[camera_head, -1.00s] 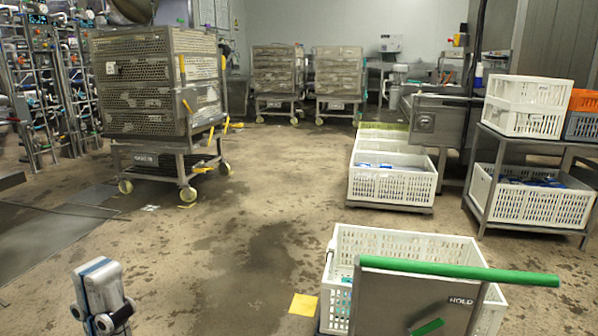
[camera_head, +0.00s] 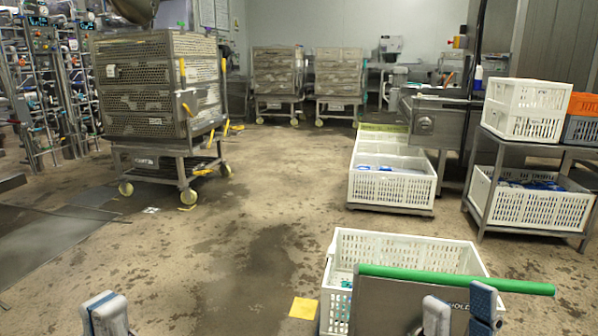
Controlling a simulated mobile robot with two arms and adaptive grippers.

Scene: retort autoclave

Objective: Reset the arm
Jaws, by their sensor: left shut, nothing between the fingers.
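My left gripper (camera_head: 108,316) shows at the bottom left edge, above bare floor. It is shut and empty, and its lower part is cut off by the frame. My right gripper (camera_head: 460,312) shows at the bottom right, in front of the grey HOLD panel (camera_head: 395,305) with its green top bar (camera_head: 455,280). Two grey-blue parts of it stand apart, but the frame edge cuts them off, so I cannot tell whether it is open or shut.
A white crate (camera_head: 400,245) stands behind the panel, with a yellow floor marker (camera_head: 303,307) on its left. A caged cart (camera_head: 150,90) stands at the left, more white crates (camera_head: 390,188) and a shelf rack (camera_head: 530,146) at the right. The middle floor is clear.

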